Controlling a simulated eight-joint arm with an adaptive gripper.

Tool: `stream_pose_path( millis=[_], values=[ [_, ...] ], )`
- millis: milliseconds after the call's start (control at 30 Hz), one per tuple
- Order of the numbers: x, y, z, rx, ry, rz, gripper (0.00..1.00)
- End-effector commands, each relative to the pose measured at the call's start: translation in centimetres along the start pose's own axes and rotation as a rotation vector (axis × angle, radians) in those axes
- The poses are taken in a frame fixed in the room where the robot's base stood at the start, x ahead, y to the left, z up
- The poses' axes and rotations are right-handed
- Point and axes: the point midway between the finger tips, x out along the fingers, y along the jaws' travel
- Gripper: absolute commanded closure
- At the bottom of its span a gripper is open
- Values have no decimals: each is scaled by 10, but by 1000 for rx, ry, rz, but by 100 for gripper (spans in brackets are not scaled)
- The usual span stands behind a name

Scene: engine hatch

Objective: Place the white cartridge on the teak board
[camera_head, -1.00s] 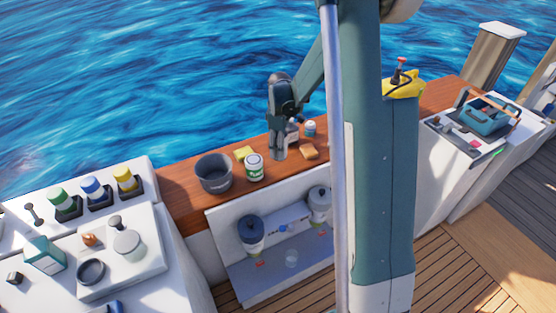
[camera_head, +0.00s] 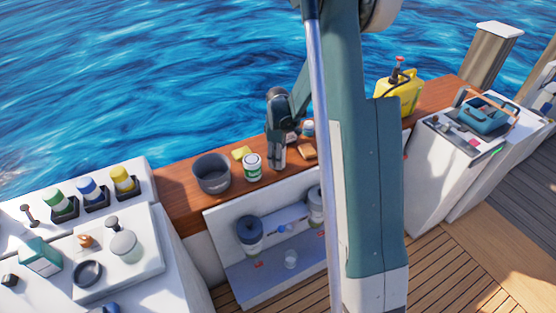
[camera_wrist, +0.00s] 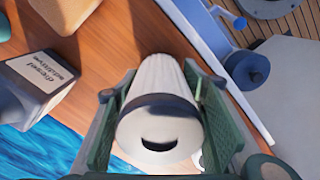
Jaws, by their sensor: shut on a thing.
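The white cartridge (camera_wrist: 160,100) is a ribbed cylinder with a dark band and a dark slot in its near end. In the wrist view my gripper (camera_wrist: 162,112) is shut on it, with green pads on both sides. The teak board (camera_wrist: 110,55) lies beneath it as a brown wooden ledge. In the head view my gripper (camera_head: 278,160) points down over the board (camera_head: 185,187), close to its front edge, just right of a white jar with a green label (camera_head: 252,167). I cannot tell whether the cartridge's far end touches the board.
A grey bucket (camera_head: 212,174), a yellow sponge (camera_head: 241,153) and an orange sponge (camera_head: 307,152) stand nearby on the board. A grey additive bottle (camera_wrist: 42,82) is left of the cartridge in the wrist view. The open hatch with a blue-capped canister (camera_head: 249,236) lies below the board's front edge.

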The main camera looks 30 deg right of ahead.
Motion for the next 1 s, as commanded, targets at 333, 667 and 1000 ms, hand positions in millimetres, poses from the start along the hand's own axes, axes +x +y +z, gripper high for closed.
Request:
stream_pose_path(
  millis=[333, 667, 1000],
  values=[
    [5, 0, 0, 0, 0, 0, 73],
    [8, 0, 0, 0, 0, 0, 45],
    [8, 0, 0, 0, 0, 0, 45]
  ],
)
